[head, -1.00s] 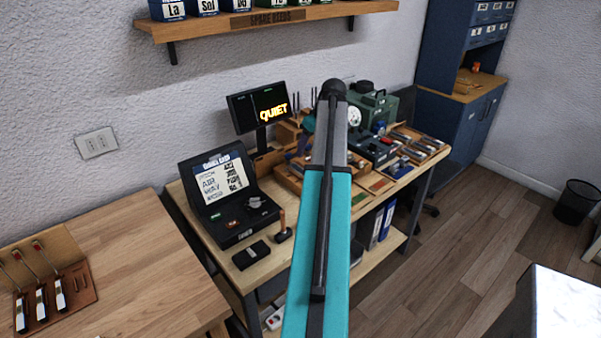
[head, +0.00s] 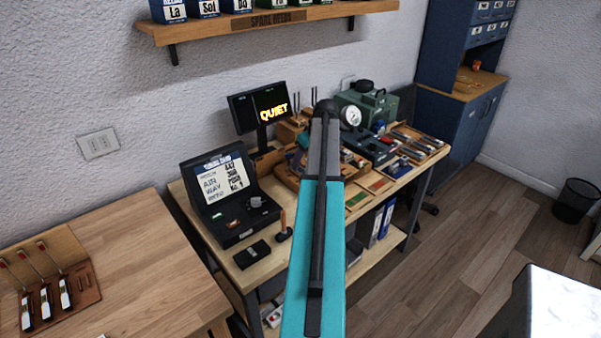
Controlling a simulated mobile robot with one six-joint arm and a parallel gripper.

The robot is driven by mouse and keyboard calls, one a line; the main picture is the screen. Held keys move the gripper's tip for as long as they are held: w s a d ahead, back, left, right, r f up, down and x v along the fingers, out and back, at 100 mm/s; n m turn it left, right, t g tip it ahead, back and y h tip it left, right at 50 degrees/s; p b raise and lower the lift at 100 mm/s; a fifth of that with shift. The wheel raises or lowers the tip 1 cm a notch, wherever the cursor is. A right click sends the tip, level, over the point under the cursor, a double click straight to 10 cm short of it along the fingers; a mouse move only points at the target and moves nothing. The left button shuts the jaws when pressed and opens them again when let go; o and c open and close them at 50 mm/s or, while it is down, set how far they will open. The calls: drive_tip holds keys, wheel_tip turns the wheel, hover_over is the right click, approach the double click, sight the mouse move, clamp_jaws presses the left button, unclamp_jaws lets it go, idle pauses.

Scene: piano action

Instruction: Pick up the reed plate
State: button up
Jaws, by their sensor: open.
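My arm, teal and dark grey, reaches up the middle of the head view towards the workbench (head: 262,268). Its far end stands in front of the bench's middle, and my gripper's fingers do not show. I cannot single out the reed plate for sure. Small flat coloured pieces, one green (head: 357,200) and one reddish (head: 380,186), lie near the bench's front edge, right of my arm. A wooden tray (head: 287,177) with small parts is partly hidden behind my arm.
A black case with a lit card (head: 225,178) and a monitor reading QUIET (head: 260,107) stand left of my arm. A green machine with a round gauge (head: 350,117) stands behind right. A wooden table (head: 130,270) with a tool holder is left.

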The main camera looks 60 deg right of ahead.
sight(301, 168)
drive_tip(key=shift+p+x, duration=1.05)
drive_tip(key=shift+x, duration=1.55)
drive_tip(key=shift+d, duration=0.1)
drive_tip(key=c, duration=1.2)
drive_tip(key=shift+r, duration=0.2)
